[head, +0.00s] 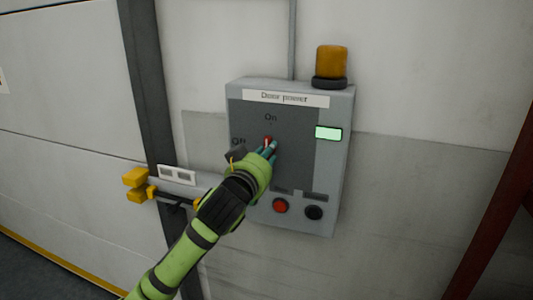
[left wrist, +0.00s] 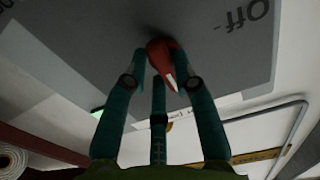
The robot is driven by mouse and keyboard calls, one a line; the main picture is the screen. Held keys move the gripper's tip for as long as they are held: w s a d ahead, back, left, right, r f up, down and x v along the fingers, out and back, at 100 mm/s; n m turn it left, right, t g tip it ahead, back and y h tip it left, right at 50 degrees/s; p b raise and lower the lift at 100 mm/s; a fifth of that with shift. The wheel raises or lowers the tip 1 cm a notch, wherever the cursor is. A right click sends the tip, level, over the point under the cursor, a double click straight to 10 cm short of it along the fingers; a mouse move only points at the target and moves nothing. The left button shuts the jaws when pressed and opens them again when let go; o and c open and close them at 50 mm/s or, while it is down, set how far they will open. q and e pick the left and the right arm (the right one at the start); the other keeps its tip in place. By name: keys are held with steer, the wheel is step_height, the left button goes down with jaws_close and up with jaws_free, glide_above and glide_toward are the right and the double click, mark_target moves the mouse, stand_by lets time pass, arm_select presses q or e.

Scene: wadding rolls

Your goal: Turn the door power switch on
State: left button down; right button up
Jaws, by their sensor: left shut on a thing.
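The grey door power box (head: 341,180) is on the wall, with a "Door power" label at its top. Its red switch knob (head: 267,139) sits below the word "On", and "Off" is to its left. My left gripper (head: 268,151) has its teal fingers closed around the knob and partly covers it. In the left wrist view the left gripper's fingers (left wrist: 160,75) surround the red knob (left wrist: 160,54), which bears a white mark. The knob's exact angle is hard to tell. A small screen (head: 328,133) on the box glows pale green. My right gripper is not in view.
An amber beacon (head: 331,64) stands on the box. A red button (head: 280,205) and a black button (head: 314,212) sit low on it. A yellow latch (head: 137,184) and dark post (head: 144,90) are at left. A dark red beam (head: 497,205) stands at right.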

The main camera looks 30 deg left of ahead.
arm_select(q)
steer(key=c, duration=1)
jaws_free()
steer(key=v, duration=0.7)
steer(key=shift+s, duration=0.2)
